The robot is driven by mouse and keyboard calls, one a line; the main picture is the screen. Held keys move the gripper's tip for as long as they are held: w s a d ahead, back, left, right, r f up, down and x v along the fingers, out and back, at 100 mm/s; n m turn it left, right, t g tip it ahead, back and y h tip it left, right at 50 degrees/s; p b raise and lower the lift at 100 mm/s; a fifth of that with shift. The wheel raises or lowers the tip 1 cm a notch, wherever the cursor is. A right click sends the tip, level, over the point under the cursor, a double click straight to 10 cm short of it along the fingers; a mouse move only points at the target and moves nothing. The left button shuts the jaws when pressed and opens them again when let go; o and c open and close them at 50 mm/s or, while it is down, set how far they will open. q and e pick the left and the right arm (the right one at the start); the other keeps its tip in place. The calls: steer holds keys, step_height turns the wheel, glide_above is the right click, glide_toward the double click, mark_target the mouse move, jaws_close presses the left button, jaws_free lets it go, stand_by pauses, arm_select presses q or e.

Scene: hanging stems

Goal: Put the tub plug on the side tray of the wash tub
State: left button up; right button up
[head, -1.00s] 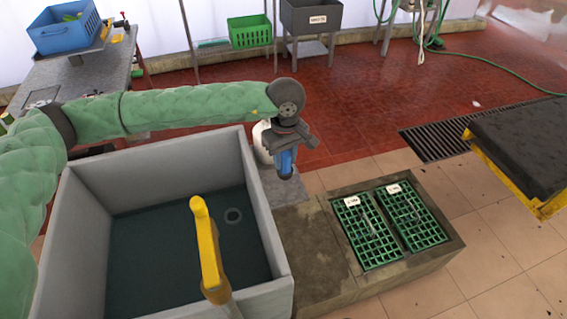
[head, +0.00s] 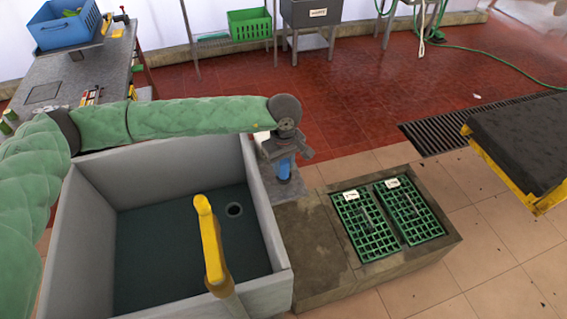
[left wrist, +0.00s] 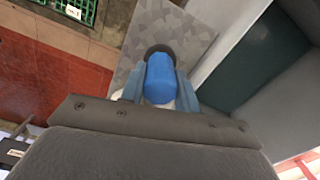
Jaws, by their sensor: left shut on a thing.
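The tub plug (left wrist: 161,78) has a blue grip with a dark round base. My left gripper (head: 284,165) is shut on the blue grip, which also shows in the head view (head: 284,169). In the left wrist view the gripper fingers (left wrist: 160,92) lie on both sides of the grip. The grey speckled side tray (left wrist: 186,28) is beneath the plug, beside the tub wall. I cannot tell whether the base touches it. The side tray shows partly in the head view (head: 291,188). The wash tub (head: 82,240) is left of it, with a dark drain hole (head: 234,209). My right gripper is not seen.
A yellow-handled tool (head: 210,240) stands up in front of the tub. Green grates (head: 365,225) sit in a stone block right of the tub. A whitish object (head: 262,137) is behind the gripper. A dark-topped yellow stand (head: 520,145) is at the right. Tiled floor between is clear.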

arm_select(q)
steer(key=shift+f, duration=0.1)
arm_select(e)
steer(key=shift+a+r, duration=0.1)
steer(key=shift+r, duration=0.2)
arm_select(q)
steer(key=o, duration=0.9)
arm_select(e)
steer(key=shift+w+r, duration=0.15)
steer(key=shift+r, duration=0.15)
